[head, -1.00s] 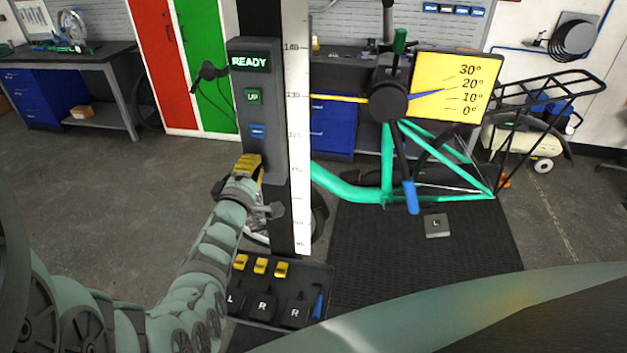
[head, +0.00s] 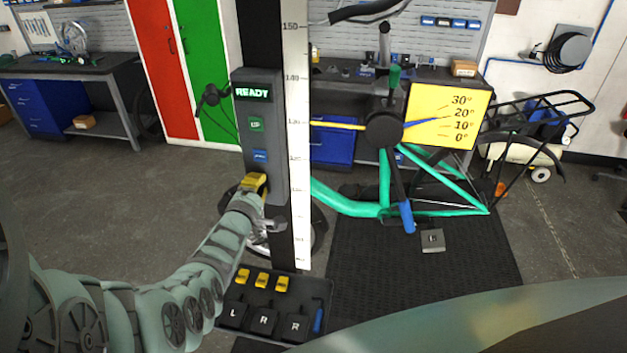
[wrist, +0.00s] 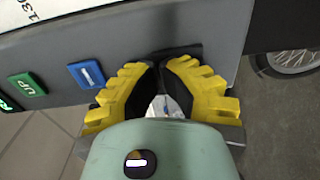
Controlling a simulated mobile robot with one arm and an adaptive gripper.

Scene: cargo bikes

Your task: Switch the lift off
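My gripper (head: 256,179) is at the lower part of the box, below the blue button. In the wrist view its yellow, black-padded fingertips (wrist: 162,66) come together at the box face. A dark patch lies just beyond the tips; any switch there is hidden.
A black tray (head: 325,300) with yellow and black parts sits at the column's foot. A white height scale (head: 298,150) runs along the column. Right of it are a green bike frame (head: 345,197) and a yellow angle board (head: 450,115). The floor at left is clear.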

